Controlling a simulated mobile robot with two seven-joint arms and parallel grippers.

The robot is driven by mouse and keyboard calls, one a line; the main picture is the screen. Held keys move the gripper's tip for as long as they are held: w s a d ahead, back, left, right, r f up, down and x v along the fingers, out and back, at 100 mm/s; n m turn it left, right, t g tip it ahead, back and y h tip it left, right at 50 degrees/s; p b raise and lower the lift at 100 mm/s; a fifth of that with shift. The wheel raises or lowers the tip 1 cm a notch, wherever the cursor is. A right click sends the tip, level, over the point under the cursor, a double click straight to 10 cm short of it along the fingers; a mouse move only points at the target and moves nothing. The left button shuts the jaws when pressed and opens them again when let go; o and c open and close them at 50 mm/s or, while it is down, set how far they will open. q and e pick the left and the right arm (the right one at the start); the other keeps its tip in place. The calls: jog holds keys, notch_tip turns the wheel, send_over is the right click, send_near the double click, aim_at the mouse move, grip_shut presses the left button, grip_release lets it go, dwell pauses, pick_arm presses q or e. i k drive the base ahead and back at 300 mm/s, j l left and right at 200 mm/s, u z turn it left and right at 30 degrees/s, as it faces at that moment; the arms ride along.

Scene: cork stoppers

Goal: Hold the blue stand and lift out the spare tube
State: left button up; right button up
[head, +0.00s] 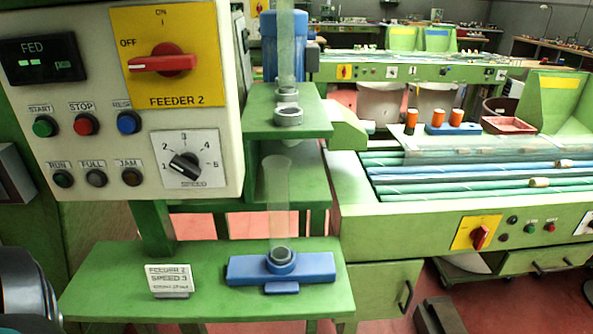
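The blue stand (315,268) sits on the green lower shelf (215,297), a little right of the shelf's middle. The spare tube (277,195), clear and flared at its top, stands upright in the stand's round socket. A grey ring shows at its foot. Neither gripper's fingers are in view. A dark rounded part with a teal edge at the lower left looks like a piece of my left arm. Nothing is touching the stand or the tube.
Above the spare tube, a green upper shelf (258,122) carries a grey collar (288,116) and another clear tube (286,45). A control panel (90,15) stands at left. A small card (168,280) stands on the lower shelf. A conveyor table (400,215) is at right.

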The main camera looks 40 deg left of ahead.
aim_at(276, 168)
jog(key=i+l+u, duration=0.1)
jog(key=u, duration=0.3)
jog(key=i+l+u, duration=0.15)
jog(key=u, duration=0.25)
jog(key=i+l+u, duration=0.1)
jog(key=u, duration=0.3)
jog(key=l, duration=0.1)
